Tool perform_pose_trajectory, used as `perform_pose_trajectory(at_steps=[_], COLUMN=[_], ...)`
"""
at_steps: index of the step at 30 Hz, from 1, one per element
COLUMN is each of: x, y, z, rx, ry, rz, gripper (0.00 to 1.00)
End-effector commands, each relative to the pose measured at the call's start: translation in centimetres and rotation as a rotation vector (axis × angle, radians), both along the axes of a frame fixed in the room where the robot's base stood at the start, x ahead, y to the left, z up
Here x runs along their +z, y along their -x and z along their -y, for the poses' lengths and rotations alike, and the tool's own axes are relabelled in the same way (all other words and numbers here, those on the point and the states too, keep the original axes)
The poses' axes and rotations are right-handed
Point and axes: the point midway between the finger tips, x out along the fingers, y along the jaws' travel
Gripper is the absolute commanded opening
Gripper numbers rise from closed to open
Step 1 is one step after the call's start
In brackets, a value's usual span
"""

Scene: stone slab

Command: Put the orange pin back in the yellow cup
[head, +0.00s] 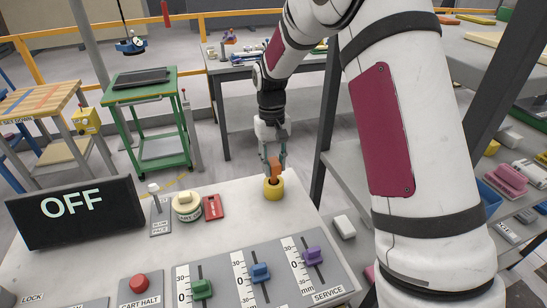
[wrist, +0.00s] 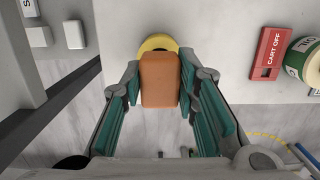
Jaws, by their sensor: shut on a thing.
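The orange pin (head: 273,170) is upright between the fingers of my gripper (head: 273,157). In the wrist view my gripper (wrist: 160,85) is shut on the pin (wrist: 160,80), one teal-padded finger on each side. The yellow cup (head: 273,189) stands near the far right edge of the pale slab, directly below the pin. In the wrist view the cup's rim (wrist: 158,42) shows behind the pin's upper end. The pin's lower end meets the cup's opening in the head view; how deep it sits is hidden.
A black OFF display (head: 73,212) stands at the left. Colored sliders (head: 260,272) and a red button (head: 139,283) are in front. A white block (head: 343,227) lies right of the slab.

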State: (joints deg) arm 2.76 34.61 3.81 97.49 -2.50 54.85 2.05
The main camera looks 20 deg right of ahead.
Motion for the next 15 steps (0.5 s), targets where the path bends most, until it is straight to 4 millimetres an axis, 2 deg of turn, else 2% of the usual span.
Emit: perform_pose_trajectory(at_steps=[15], x=[-3.3], y=[0.0], z=[0.0], rx=[0.000], ry=[0.000], rz=[-0.001], gripper=[0.00])
